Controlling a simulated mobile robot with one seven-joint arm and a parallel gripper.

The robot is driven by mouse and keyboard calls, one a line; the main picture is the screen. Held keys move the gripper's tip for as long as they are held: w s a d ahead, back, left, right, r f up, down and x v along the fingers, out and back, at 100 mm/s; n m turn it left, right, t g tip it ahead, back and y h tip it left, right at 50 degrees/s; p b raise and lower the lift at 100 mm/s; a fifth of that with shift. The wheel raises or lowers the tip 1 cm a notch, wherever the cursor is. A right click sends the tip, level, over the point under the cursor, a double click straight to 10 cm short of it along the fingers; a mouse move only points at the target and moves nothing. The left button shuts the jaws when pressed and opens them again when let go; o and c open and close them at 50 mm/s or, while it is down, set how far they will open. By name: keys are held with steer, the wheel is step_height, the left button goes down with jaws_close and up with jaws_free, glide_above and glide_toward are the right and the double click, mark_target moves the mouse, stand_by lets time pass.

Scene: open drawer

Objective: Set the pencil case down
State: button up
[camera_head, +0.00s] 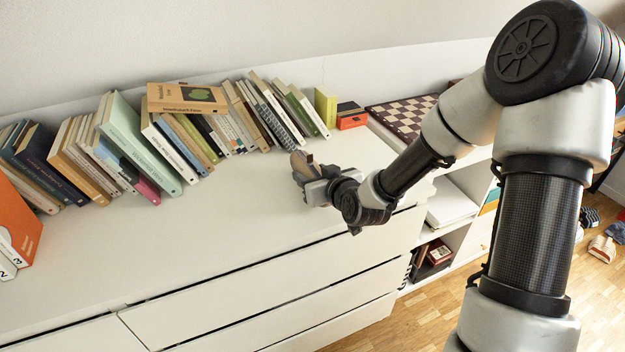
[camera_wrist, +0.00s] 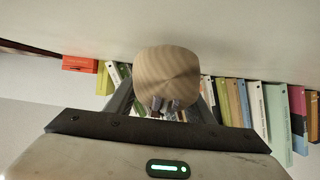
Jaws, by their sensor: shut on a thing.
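The pencil case (camera_wrist: 166,72) is a tan, rounded, lined thing between the fingers of my gripper (camera_wrist: 165,108) in the wrist view. Several dark ends show at its lower side there. In the head view my gripper (camera_head: 304,172) is over the right part of the white dresser top (camera_head: 235,220), and only a small brown part of the case (camera_head: 298,159) shows. My gripper is shut on the case. I cannot tell whether the case touches the dresser top.
A long row of leaning books (camera_head: 180,140) stands along the wall behind. An orange and dark box (camera_head: 351,115) and a chessboard (camera_head: 405,116) are at the back right. The dresser top is clear in front of the books. Its front edge is just before my gripper.

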steer(key=shift+f, duration=0.35)
steer(key=shift+f, duration=0.15)
steer(key=o, duration=1.3)
